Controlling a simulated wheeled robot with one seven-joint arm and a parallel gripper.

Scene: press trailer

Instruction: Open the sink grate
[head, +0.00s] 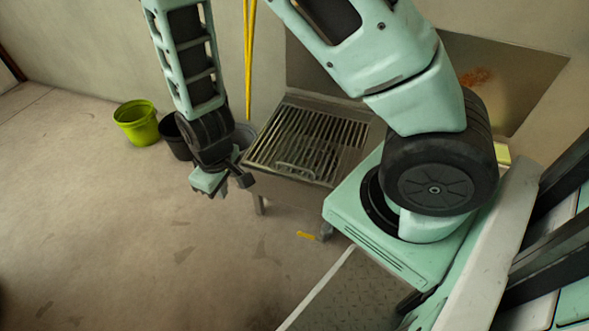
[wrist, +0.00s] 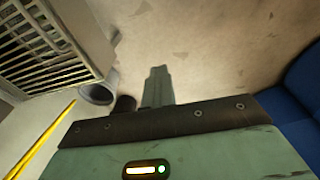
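The sink (head: 350,172) is a metal basin on legs against the wall. Its barred grate (head: 310,135) lies flat over the top, with a bent-bar handle (head: 296,170) near the front edge. In the wrist view the barred grate (wrist: 40,45) shows at the upper left. My gripper (head: 222,184) hangs to the left of the sink, apart from the grate and handle. Nothing shows held in it. In the wrist view one mint finger (wrist: 157,88) points away; the gap between the fingers is not clear.
A green bucket (head: 137,122) and a black bucket (head: 175,137) stand on the floor left of the sink. A yellow pole (head: 249,60) leans behind them. The floor at left is open.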

